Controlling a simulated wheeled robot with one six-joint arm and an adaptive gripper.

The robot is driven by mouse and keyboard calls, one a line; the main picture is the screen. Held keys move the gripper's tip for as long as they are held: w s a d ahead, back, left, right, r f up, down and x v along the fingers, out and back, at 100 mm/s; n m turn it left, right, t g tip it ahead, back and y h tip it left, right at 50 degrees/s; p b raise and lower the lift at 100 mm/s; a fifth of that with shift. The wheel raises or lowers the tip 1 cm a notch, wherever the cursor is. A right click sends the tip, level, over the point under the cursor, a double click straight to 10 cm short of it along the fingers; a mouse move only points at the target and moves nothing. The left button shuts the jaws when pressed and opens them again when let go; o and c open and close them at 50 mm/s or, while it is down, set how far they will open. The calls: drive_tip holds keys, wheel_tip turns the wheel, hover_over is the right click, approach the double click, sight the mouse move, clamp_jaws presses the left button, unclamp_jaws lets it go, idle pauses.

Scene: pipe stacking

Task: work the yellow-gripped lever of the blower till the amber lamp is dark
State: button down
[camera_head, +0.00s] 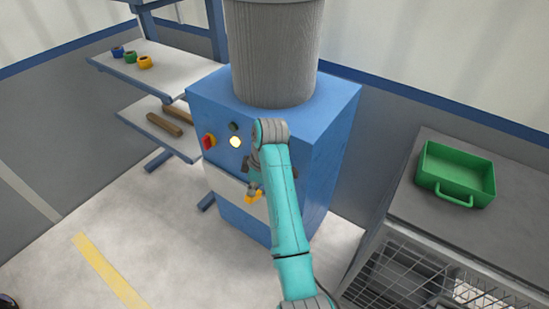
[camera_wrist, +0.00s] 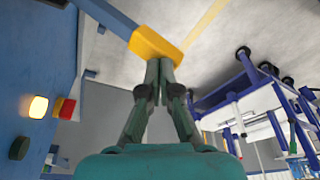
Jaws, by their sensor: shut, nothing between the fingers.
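The blower is a blue cabinet (camera_head: 334,133) with a grey ribbed cylinder on top. Its amber lamp (camera_head: 235,142) is lit on the front face and glows in the wrist view (camera_wrist: 38,106) too. The lever's yellow grip (camera_head: 254,197) is low in front of the cabinet, partly hidden by my arm. In the wrist view the yellow grip (camera_wrist: 156,46) sits on a blue bar (camera_wrist: 107,14). My gripper (camera_wrist: 160,66) is shut and empty, its fingertips right at the grip's near edge; they seem to touch it, but I cannot tell for sure.
A red and yellow switch (camera_head: 209,141) and a dark button (camera_head: 234,126) are beside the lamp. A shelf unit (camera_head: 178,73) with coloured rings stands at left. A green tray (camera_head: 457,173) rests on a grey bench (camera_head: 513,222) at right.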

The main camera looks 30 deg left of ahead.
wheel_tip(320, 180, down, 7)
wheel_tip(320, 180, up, 10)
drive_tip(key=shift+f, duration=0.15)
idle(0.9)
idle(0.3)
drive_tip(key=shift+f, duration=5.1)
wheel_tip(320, 180, up, 10)
drive_tip(key=shift+r, duration=0.15)
